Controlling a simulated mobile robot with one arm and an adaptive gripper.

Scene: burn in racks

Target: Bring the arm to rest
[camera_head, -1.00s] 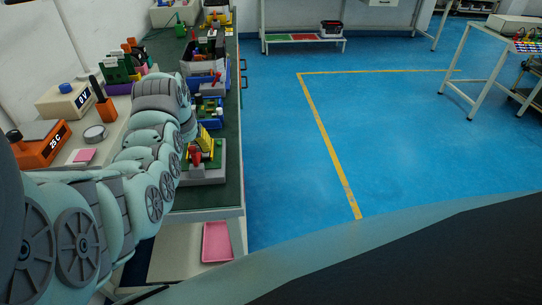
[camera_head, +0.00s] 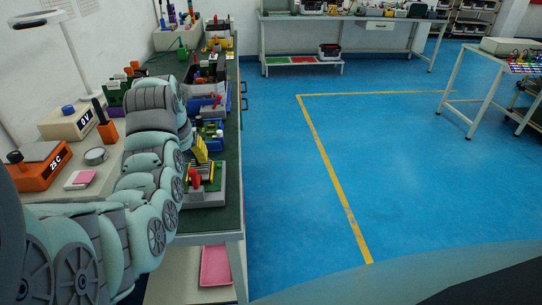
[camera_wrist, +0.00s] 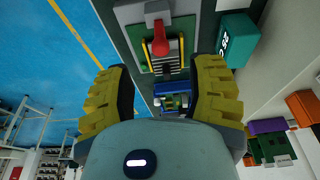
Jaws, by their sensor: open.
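My gripper (camera_wrist: 165,95) shows in the wrist view with its two yellow ridged fingers wide apart and nothing between them. Beyond the fingers, and apart from them, is a fixture with a red handle (camera_wrist: 159,40) on the green bench.
Blue bins (camera_head: 208,105) and more fixtures line the bench. An orange meter (camera_head: 38,168) and a white meter (camera_head: 68,122) stand at left. A pink tray (camera_head: 215,266) lies below. The blue floor (camera_head: 300,170) at right is clear, with a yellow line.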

